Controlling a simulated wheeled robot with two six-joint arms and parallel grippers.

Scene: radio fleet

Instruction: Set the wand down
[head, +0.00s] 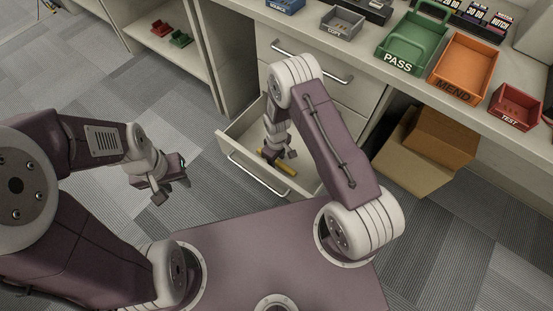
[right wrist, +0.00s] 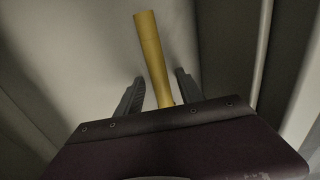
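The yellow wand (head: 287,167) lies in the open drawer (head: 243,181), partly hidden by my right gripper. In the right wrist view the wand (right wrist: 152,55) runs out between the two dark fingers, with a gap on each side. Its near end is hidden behind the gripper body. My right gripper (head: 279,153) is open and low inside the drawer, around the wand; it also shows in the right wrist view (right wrist: 161,92). My left gripper (head: 174,184) is open and empty, out over the floor to the left of the drawer.
The counter above the drawer holds a grey tray (head: 343,23), a green PASS tray (head: 398,63), an orange MEND tray (head: 461,89) and a red TEST tray (head: 515,120). A cardboard box (head: 410,168) stands under the counter at right. The drawer walls close in around my right gripper.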

